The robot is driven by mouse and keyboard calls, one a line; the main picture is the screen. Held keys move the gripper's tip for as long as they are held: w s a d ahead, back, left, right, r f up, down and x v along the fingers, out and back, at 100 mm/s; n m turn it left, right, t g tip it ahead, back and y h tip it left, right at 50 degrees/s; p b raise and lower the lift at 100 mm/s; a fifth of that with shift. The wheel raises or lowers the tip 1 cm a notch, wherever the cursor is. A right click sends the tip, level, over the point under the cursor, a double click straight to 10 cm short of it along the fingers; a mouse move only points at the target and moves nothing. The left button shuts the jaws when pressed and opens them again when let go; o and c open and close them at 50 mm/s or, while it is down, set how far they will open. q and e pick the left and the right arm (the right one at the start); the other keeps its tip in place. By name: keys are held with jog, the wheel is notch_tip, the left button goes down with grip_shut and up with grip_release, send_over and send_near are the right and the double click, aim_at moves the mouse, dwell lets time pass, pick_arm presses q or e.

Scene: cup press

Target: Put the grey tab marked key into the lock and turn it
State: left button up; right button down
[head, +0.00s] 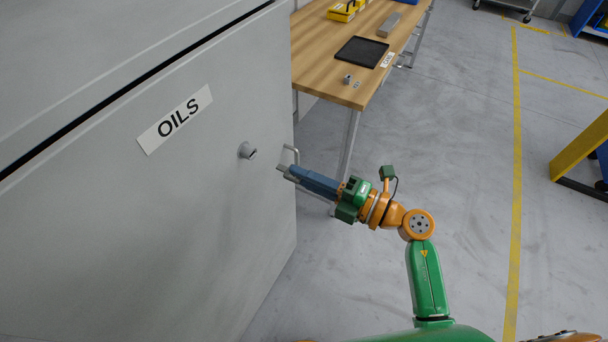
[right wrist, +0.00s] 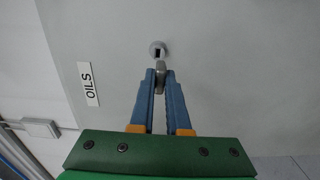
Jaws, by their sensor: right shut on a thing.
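The lock (head: 247,151) is a round grey cylinder standing out from the grey cabinet door. In the right wrist view the lock (right wrist: 157,48) shows a dark slot in its face. My right gripper (head: 292,172) has blue fingers shut on a small grey tab, the key (right wrist: 160,78). The key's tip points toward the lock. In the head view a gap shows between the gripper's tip and the lock, so they look apart. Any marking on the key is too small to read. My left gripper is not in view.
The door carries an OILS label (head: 175,119). A wooden table (head: 320,65) behind holds a black tray (head: 361,52) and small parts.

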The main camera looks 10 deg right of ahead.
aim_at(287, 169)
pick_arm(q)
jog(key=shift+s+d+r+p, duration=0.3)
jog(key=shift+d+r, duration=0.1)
pick_arm(e)
jog(key=shift+x, duration=2.25)
jog(key=shift+r, duration=0.15)
pick_arm(q)
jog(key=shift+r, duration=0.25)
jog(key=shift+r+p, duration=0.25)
jog(key=shift+p, duration=0.2)
pick_arm(e)
jog(key=shift+r, duration=0.1)
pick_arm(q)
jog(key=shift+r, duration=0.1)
